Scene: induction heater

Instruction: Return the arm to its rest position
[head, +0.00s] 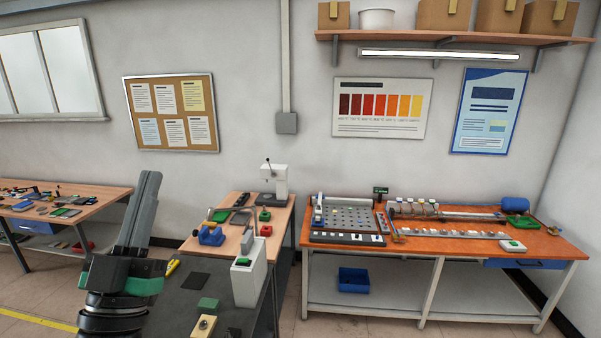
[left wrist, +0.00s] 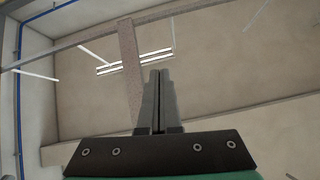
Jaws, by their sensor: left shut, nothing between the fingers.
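My left gripper (head: 149,188) stands upright in the lower left of the head view, its grey fingers pointing up and pressed together with nothing between them. In the left wrist view the same shut fingers (left wrist: 158,75) point toward the ceiling, with a lit ceiling lamp (left wrist: 135,62) behind them. The gripper is apart from the benches and touches nothing that I can see. My right gripper is not in either view.
A dark-topped bench with a white induction heater unit (head: 248,278) stands just right of my left arm. An orange bench (head: 540,246) with a perforated block and coils is at the right. A wooden bench (head: 105,200) with tools is at the left. The air around the gripper is clear.

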